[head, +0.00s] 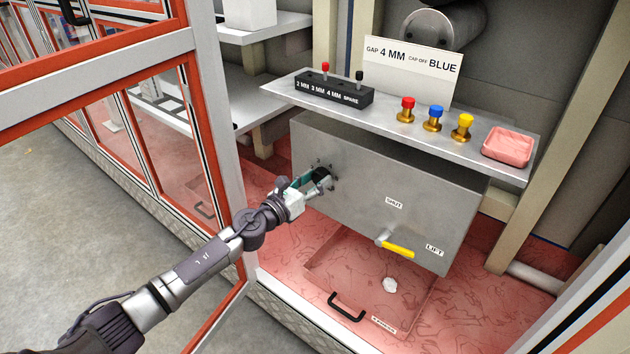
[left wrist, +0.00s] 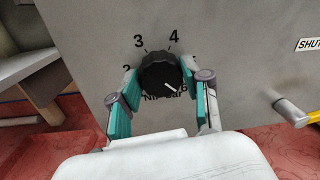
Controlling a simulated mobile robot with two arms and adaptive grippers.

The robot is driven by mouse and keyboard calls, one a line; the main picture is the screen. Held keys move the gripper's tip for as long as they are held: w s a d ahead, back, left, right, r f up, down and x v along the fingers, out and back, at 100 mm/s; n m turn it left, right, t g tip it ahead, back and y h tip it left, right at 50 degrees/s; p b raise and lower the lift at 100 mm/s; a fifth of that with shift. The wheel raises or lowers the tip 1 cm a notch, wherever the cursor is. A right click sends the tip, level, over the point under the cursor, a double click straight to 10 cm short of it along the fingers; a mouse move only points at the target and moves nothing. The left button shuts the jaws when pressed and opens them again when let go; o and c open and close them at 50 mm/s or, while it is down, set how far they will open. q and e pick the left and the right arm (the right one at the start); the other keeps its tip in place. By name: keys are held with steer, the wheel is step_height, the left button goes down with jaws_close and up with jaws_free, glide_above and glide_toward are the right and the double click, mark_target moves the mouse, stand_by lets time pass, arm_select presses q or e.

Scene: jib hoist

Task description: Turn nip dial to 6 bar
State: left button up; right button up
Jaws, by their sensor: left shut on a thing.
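The nip dial is a black ribbed knob (left wrist: 160,70) on the front of a grey panel (head: 400,190). In the left wrist view, 2, 3 and 4 show around its upper left and top, and a 6 shows at lower right. A white pointer line on the knob points to lower right, toward the 6. The 5 is hidden by a finger. My left gripper (head: 314,182) is shut on the dial, its teal pads on both sides. In the head view the gripper partly hides the dial (head: 322,176). My right gripper is not in view.
Above the panel, a shelf (head: 285,88) holds a black block (head: 330,94), red, blue and yellow caps (head: 434,118), a sign (head: 412,68) and a pink tray (head: 508,146). A yellow-handled lever (head: 396,248) is lower right. An orange-framed door (head: 190,140) stands left of my arm.

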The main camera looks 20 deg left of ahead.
arm_select(q)
steer(key=o, duration=1.2)
steer(key=shift+c, duration=0.2)
steer(key=v, duration=1.2)
